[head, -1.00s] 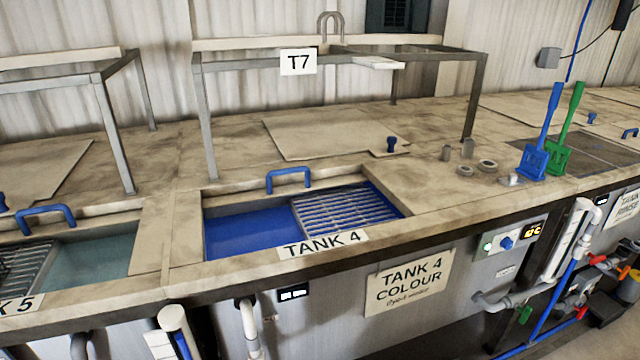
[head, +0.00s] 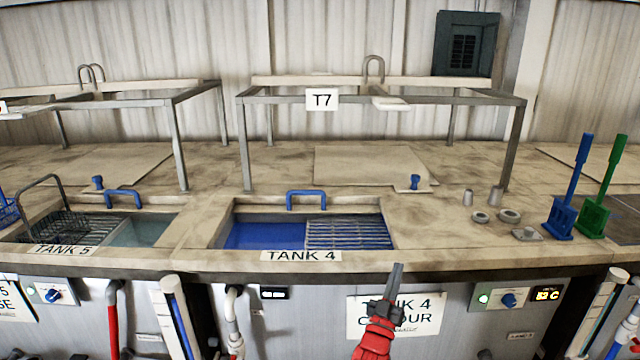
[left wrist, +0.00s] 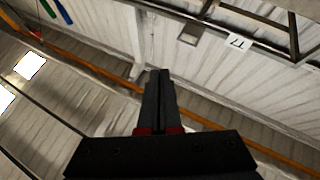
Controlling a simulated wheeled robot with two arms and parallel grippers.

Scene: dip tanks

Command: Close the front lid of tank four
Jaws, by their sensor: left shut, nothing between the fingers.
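Tank four (head: 262,235) is open in the head view, with blue liquid on its left and a slatted metal rack (head: 350,234) on its right. Its front lid (head: 270,209) stands raised at the back edge of the opening, with a blue handle (head: 306,195) on top. The label "TANK 4" (head: 300,255) is on the front rim. My left gripper (head: 396,272), red and dark, points up in front of the counter edge, right of the label. It is shut and empty, apart from the lid. It also shows in the left wrist view (left wrist: 158,75). My right gripper is not seen.
A metal frame marked T7 (head: 383,96) stands behind the tank. Blue (head: 568,190) and green (head: 603,190) paddles and small metal cups (head: 495,196) stand to the right. Tank five (head: 150,229), also open, lies to the left. The counter right of tank four is partly clear.

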